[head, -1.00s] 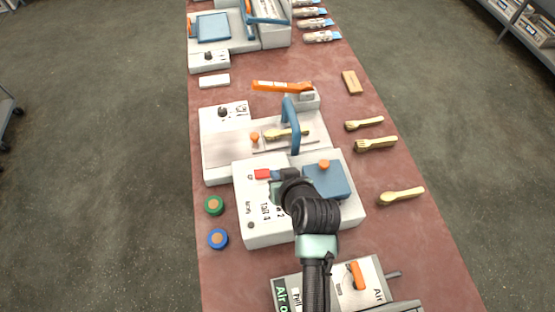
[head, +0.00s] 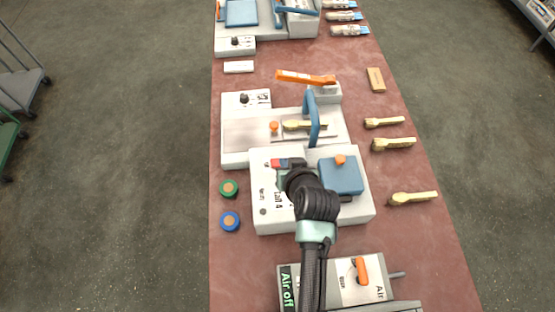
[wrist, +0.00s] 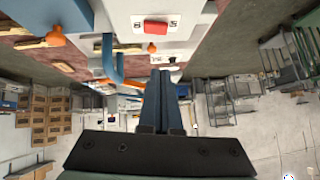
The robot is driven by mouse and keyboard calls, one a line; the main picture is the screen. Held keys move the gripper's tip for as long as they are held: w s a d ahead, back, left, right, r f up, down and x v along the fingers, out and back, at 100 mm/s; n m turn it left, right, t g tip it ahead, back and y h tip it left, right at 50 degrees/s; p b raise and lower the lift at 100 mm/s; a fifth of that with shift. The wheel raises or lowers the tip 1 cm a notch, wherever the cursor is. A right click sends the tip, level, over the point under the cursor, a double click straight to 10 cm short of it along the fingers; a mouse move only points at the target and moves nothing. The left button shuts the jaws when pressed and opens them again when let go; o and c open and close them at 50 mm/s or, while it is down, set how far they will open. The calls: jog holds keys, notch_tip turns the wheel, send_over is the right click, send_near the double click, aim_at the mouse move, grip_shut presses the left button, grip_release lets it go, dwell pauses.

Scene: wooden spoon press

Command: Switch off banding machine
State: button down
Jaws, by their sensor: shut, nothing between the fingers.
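A white machine (head: 262,188) with printed lettering, a small dark knob and a blue block (head: 341,176) stands mid-table. I take it to be the banding machine, but its lettering is too small to read surely. Its red switch (head: 276,163) is on the top near the far left edge; the switch also shows in the wrist view (wrist: 156,28). My gripper (head: 289,163) is shut and empty, just right of the red switch. In the wrist view its fingers (wrist: 163,85) are together, below the switch. I cannot tell whether they touch it or how the switch is set.
Wooden brushes (head: 393,143) lie right. An "Air off" panel (head: 288,288) is in front.

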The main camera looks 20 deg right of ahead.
send_over(274, 162)
jog(key=s, duration=0.2)
jog(key=f, duration=0.3)
jog(key=d+f, duration=0.1)
jog(key=f, duration=0.1)
jog(key=shift+s+f+p, duration=0.1)
jog(key=shift+f+p, duration=0.15)
jog(key=shift+p, duration=0.1)
jog(key=f, duration=0.2)
jog(key=shift+a+f, duration=0.2)
jog(key=shift+f, duration=0.2)
jog(key=shift+a+f, duration=0.15)
jog(key=shift+f, duration=0.55)
jog(key=shift+w+a+f+b, duration=0.2)
jog(key=shift+a+f+b, duration=0.05)
jog(key=shift+f+b, duration=0.3)
jog(key=shift+r, duration=0.3)
jog(key=shift+s, duration=0.1)
jog(key=shift+d, duration=0.1)
